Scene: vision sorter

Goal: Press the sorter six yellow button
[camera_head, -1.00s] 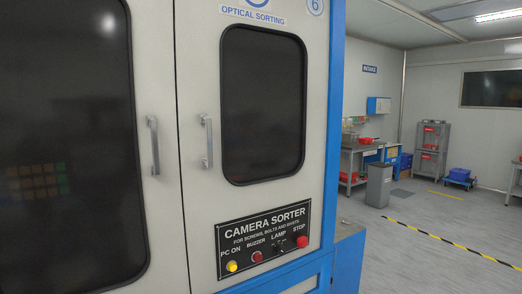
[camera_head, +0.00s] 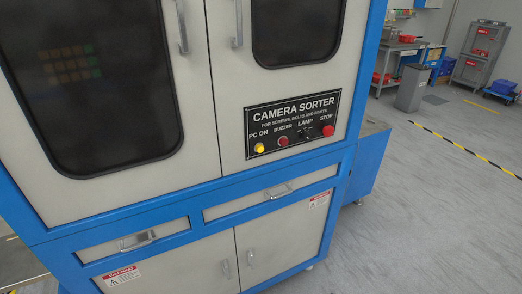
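The yellow button (camera_head: 259,148) is a small lit-looking round button at the left end of the black control panel (camera_head: 290,143), under the label PC ON. The panel reads CAMERA SORTER and sits on the white and blue sorter cabinet (camera_head: 221,160), below its right dark window. To the right of the yellow button are a dark red buzzer button (camera_head: 283,141), a lamp switch (camera_head: 305,134) and a red stop button (camera_head: 328,131). Neither of my grippers is in view.
The cabinet's door handles (camera_head: 239,24), drawer handle (camera_head: 278,192) and lower doors stick out slightly around the panel. Grey floor (camera_head: 440,200) is open on the right. A grey bin (camera_head: 411,88) and a workbench stand further back.

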